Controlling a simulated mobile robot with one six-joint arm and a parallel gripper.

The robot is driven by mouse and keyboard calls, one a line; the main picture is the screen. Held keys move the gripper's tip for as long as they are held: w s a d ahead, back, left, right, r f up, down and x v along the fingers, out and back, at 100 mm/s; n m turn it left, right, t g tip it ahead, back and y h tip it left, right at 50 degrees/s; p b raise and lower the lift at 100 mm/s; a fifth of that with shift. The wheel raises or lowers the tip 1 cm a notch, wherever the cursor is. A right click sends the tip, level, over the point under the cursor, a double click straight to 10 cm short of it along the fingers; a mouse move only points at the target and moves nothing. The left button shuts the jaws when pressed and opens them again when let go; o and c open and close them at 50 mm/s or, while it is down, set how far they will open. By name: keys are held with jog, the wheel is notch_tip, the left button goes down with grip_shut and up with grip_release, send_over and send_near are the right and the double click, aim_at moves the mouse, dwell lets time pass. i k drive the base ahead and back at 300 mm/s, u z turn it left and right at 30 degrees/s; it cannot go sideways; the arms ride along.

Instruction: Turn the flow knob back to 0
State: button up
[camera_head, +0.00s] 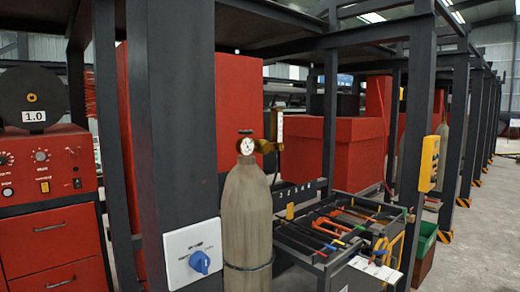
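A blue knob (199,262) sits on a white plate (193,252) fixed low on a dark steel post. Its pointer looks tilted, and the plate's markings are too small to read. A grey-brown gas cylinder (247,215) stands upright just right of the plate. On its top are a round white gauge (246,146), a brass regulator (268,146) and an upright flow tube (279,125). No label shows which part is the flow knob, and the flow setting cannot be read. My gripper is not in view.
A red welding machine (45,175) with dials and a black spool stands at the left. A dark tool rack (330,235) is right of the cylinder. A yellow control box (427,163) hangs on a post. Open floor (480,240) lies at the right.

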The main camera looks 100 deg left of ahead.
aim_at(278, 147)
jog(key=u, duration=0.4)
jog(key=k, duration=0.25)
jog(key=u, duration=2.8)
jog(key=k, duration=0.7)
jog(key=z, duration=0.3)
jog(key=i, duration=1.1)
jog(key=z, duration=0.1)
